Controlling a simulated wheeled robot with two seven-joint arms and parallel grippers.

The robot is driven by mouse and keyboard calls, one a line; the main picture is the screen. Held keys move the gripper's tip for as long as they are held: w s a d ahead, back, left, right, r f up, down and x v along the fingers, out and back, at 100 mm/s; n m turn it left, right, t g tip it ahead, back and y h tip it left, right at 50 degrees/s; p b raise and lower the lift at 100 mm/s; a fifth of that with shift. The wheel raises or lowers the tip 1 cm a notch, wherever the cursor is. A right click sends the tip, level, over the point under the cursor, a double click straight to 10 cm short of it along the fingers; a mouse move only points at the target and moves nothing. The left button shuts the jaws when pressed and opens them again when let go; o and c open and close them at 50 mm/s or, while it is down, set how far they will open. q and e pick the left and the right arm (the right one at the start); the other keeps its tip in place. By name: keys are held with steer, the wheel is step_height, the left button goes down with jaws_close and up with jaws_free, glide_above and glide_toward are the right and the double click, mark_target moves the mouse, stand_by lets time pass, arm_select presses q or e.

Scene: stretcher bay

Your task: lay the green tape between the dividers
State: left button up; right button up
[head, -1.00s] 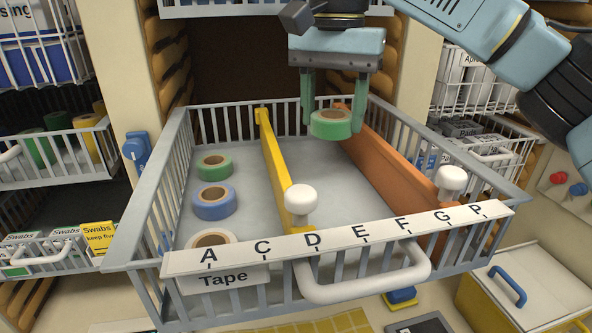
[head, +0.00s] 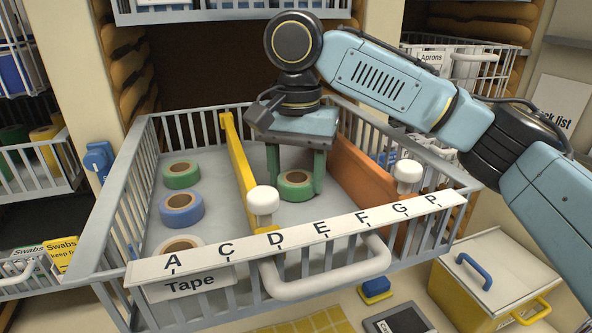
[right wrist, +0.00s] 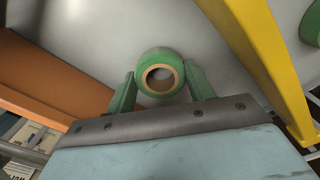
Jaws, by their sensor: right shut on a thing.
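The green tape (head: 296,190) is between the green fingers of my right gripper (head: 297,184), low in the Tape basket. It lies flat, between the yellow divider (head: 236,160) on its left and the orange divider (head: 362,172) on its right. In the right wrist view the tape (right wrist: 160,60) shows both fingers against its sides and bare grey floor around it. It looks at or very near the floor; I cannot tell if it touches. My left gripper is not in view.
The left compartment holds another green roll (head: 182,174), a blue roll (head: 182,207) and a white roll (head: 180,246). White knobs (head: 263,200) top the dividers' front ends. The lettered front rail (head: 300,236) and white handle (head: 330,278) close the near side.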

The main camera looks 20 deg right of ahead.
steer(key=shift+f, duration=0.15)
steer(key=o, duration=1)
steer(key=shift+c, duration=0.2)
step_height(320, 180, up, 12)
steer(key=shift+r, duration=0.2)
